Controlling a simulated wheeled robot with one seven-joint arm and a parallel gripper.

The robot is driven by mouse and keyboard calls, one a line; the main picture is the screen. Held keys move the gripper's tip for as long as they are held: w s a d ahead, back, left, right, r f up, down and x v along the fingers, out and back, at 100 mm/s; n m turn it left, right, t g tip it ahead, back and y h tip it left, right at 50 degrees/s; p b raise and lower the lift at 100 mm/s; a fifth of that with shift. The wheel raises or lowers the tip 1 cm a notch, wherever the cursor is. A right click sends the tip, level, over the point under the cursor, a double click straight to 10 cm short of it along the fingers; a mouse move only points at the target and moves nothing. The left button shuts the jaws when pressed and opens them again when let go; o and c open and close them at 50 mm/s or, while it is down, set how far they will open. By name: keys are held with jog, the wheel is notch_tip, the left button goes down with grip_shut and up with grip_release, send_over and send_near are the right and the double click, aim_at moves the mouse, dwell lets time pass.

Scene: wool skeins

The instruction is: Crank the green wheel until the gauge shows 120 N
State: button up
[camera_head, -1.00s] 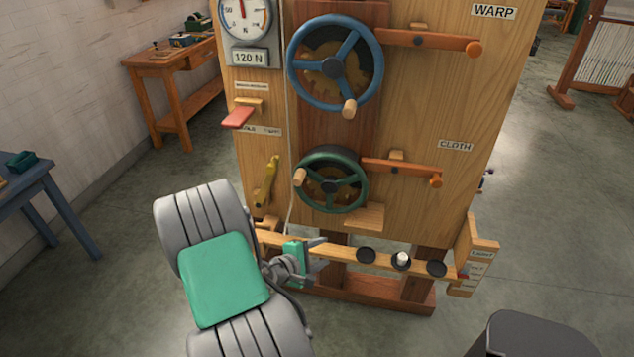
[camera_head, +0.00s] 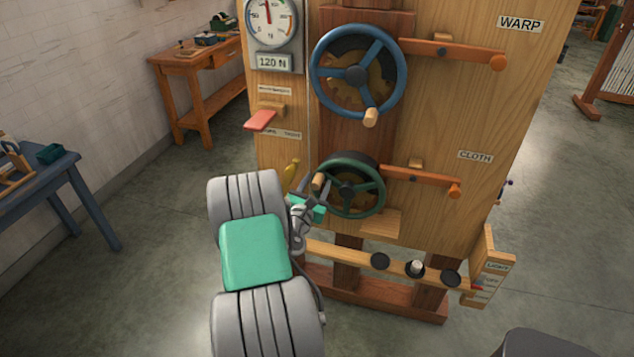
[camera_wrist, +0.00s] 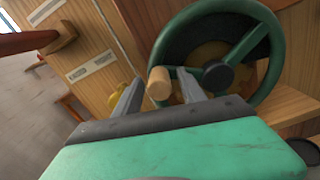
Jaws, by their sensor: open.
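The green wheel (camera_head: 349,211) is on the lower part of the wooden panel, with a dark hub and a wooden crank knob (camera_head: 317,182) at its upper left. My gripper (camera_head: 317,187) is at this knob. In the wrist view, the green wheel (camera_wrist: 262,38) fills the upper right, and the knob (camera_wrist: 159,83) stands between the two open fingers of my gripper (camera_wrist: 160,88). I cannot tell whether either finger touches it. The gauge (camera_head: 270,18) is at the panel's upper left, its needle pointing nearly straight up. A plate (camera_head: 273,62) below it reads 120 N.
A blue wheel (camera_head: 358,73) with its own knob is above the green one. Orange levers (camera_head: 425,181) reach right of both wheels. A red lever (camera_head: 260,121) and a yellow lever (camera_head: 290,174) are on the left side. A wooden block (camera_head: 381,222) sits just below the green wheel.

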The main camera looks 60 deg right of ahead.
jog(key=shift+c, duration=0.3)
grip_shut()
dwell(1.1)
